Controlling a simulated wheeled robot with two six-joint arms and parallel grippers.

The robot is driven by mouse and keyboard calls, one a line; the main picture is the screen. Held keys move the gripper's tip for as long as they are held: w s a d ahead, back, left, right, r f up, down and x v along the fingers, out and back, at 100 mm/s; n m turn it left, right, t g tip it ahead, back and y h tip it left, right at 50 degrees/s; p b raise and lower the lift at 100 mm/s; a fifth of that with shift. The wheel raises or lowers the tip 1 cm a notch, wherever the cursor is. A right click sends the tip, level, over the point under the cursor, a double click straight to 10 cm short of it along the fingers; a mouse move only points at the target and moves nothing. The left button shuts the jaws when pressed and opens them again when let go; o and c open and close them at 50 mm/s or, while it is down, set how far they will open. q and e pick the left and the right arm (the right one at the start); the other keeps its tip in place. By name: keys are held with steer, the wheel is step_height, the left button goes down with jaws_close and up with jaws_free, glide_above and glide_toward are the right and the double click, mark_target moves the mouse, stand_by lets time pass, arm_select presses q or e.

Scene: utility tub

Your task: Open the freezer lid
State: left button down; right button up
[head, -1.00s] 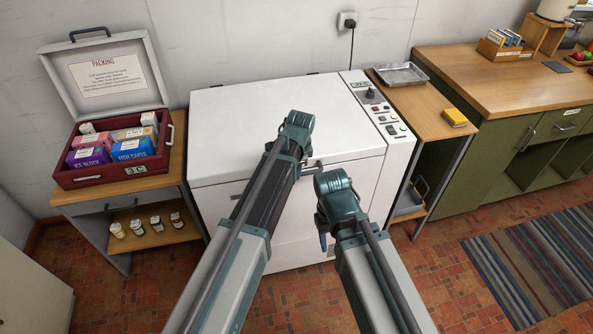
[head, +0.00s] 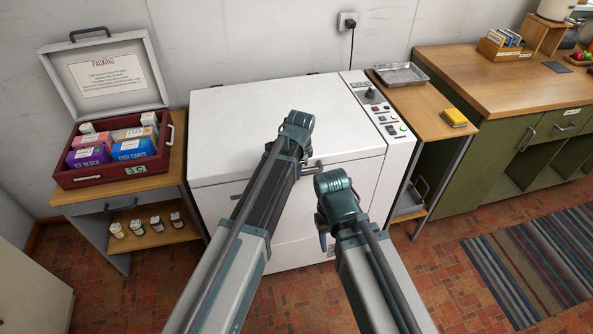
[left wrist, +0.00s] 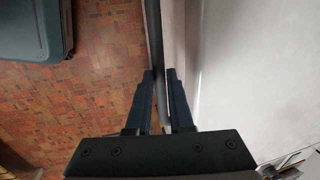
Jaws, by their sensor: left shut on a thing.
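The white chest freezer (head: 235,160) stands against the wall with its lid (head: 250,115) down. The lid's bar handle (head: 314,165) shows at the front edge in the head view, partly behind my left arm. In the left wrist view my left gripper (left wrist: 161,78) has its two dark fingers on either side of the handle bar (left wrist: 155,40), shut on it. In the head view my left fingers are hidden behind my arm. My right gripper (head: 323,241) hangs low before the freezer front, mostly hidden by its arm; its jaws cannot be made out.
A wooden stand with an open red case (head: 120,175) is left of the freezer. The control panel (head: 378,105) lies along the lid's right side. A narrow shelf (head: 420,115) with a metal tray (head: 401,75) stands right. The lid top is clear.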

arm_select(q)
steer(key=w+a+r+p, duration=0.1)
steer(key=w+r+p, duration=0.2)
steer(key=r+p, duration=0.8)
steer(key=w+a+r+p, duration=0.1)
steer(key=w+r+p, duration=0.3)
steer(key=r+p, duration=0.8)
steer(key=w+a+r+g+p, duration=0.1)
steer(key=w+r+p, duration=0.2)
steer(key=r+p, duration=0.8)
steer(key=shift+w+a+r, duration=0.3)
steer(key=shift+a+r, duration=0.05)
steer(key=c, duration=1.1)
jaws_free()
steer(key=o, duration=0.3)
steer(key=shift+w+a+f, duration=0.1)
steer(key=shift+w+f, duration=0.15)
steer(key=shift+w, duration=0.05)
steer(key=shift+s+p, duration=0.15)
steer(key=shift+p, duration=0.15)
